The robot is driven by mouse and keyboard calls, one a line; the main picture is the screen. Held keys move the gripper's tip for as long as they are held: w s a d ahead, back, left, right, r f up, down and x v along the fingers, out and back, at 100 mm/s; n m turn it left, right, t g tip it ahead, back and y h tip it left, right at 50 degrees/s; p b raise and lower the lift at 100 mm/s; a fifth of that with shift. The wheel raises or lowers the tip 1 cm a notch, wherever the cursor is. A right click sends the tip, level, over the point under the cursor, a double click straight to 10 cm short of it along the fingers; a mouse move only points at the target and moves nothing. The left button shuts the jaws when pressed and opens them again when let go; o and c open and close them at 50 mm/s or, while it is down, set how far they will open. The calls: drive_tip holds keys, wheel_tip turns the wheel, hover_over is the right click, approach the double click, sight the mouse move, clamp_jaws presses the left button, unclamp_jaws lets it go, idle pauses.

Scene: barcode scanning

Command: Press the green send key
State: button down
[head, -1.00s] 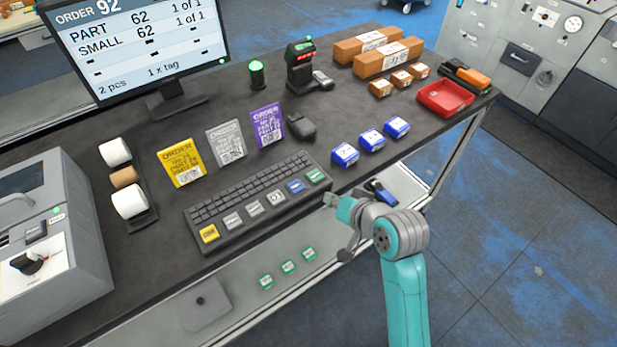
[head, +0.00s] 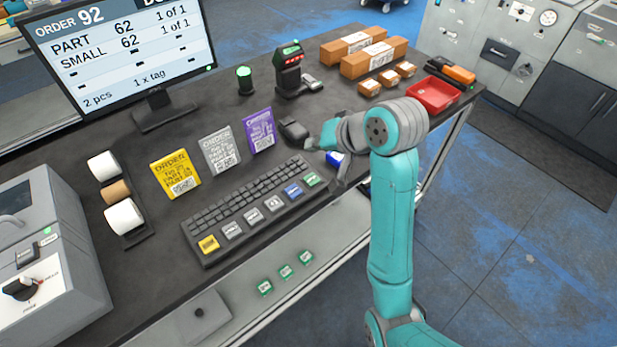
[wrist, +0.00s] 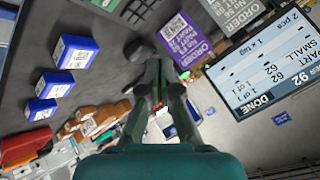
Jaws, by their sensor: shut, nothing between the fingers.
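The green send key (head: 312,179) is at the right end of the front row of large keys on the dark keyboard (head: 245,205). Nothing touches it. My gripper (head: 309,146) is above the table near the black mouse (head: 293,129), beyond the green key and apart from it. In the wrist view my gripper's fingers (wrist: 158,68) are together and empty, close to the mouse (wrist: 139,51). A corner of the keyboard (wrist: 135,12) shows at the top edge of that view.
Yellow, grey and purple order cards (head: 257,131) stand behind the keyboard. The wrist view shows several blue boxes (wrist: 76,48), mostly behind my arm in the head view. The monitor (head: 125,50) stands at back left, a red tray (head: 433,96) at right.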

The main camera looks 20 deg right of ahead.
sight(314, 180)
drive_tip(key=shift+r, duration=0.2)
drive_tip(key=shift+f, duration=0.1)
drive_tip(key=shift+f, duration=4.3)
drive_tip(key=shift+f, duration=0.1)
drive_tip(key=shift+f, duration=0.35)
drive_tip(key=shift+f, duration=0.4)
drive_tip(key=shift+r, duration=0.85)
